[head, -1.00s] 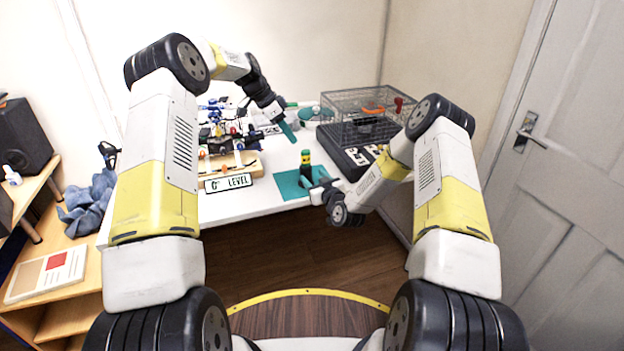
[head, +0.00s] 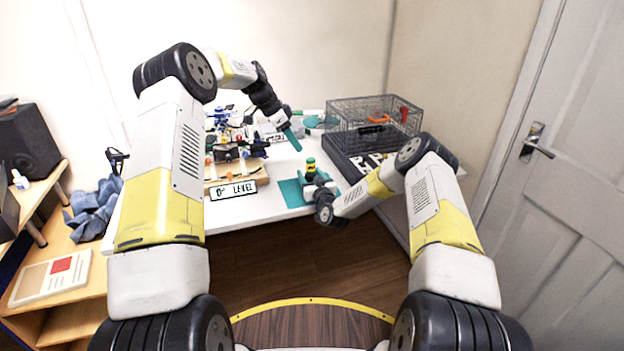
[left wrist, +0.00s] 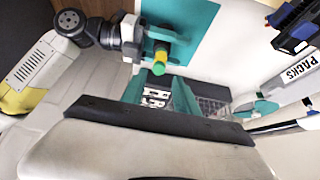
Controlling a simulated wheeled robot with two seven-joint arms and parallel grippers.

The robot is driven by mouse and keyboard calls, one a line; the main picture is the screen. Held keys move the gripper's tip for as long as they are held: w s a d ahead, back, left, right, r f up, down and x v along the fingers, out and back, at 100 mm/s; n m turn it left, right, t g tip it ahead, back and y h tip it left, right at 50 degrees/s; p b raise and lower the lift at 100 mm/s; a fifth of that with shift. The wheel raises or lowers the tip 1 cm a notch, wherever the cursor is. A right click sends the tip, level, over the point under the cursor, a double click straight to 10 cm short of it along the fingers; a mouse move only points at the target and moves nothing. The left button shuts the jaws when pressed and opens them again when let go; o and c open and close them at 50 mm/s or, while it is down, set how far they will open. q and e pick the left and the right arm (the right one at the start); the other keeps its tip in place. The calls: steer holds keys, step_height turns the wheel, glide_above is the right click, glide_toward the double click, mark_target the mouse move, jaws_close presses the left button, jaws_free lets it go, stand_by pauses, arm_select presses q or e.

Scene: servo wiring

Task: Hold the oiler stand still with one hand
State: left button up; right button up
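The oiler stand, a small dark upright piece with a green top and yellow band (head: 311,167), stands on the teal mat (head: 290,192) near the table's front edge. In the left wrist view its yellow and green end (left wrist: 159,64) shows. My right gripper (head: 313,184) is low at the stand, its fingers beside or around its lower part. Whether they are closed on it is hidden. My left gripper (head: 292,140) hangs above the table behind the mat, apart from the stand. In the left wrist view its two teal fingers (left wrist: 160,95) are apart with nothing held between them.
A wooden board with parts (head: 245,175) and a "0° LEVEL" sign (head: 233,190) stand left of the mat. A wire basket (head: 350,112) and a black case with white pieces (head: 350,150) are at the right.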

mark_target(310, 159)
jaws_close()
arm_select(q)
steer(key=o, duration=0.3)
steer(key=shift+d, duration=0.1)
steer(key=shift+y, duration=0.6)
steer(key=x, duration=0.4)
steer(key=d+x, duration=0.1)
steer(key=x, duration=0.7)
steer(key=shift+w+d+r, duration=0.1)
steer(key=shift+d+r, duration=0.1)
steer(key=shift+r, duration=0.05)
jaws_close()
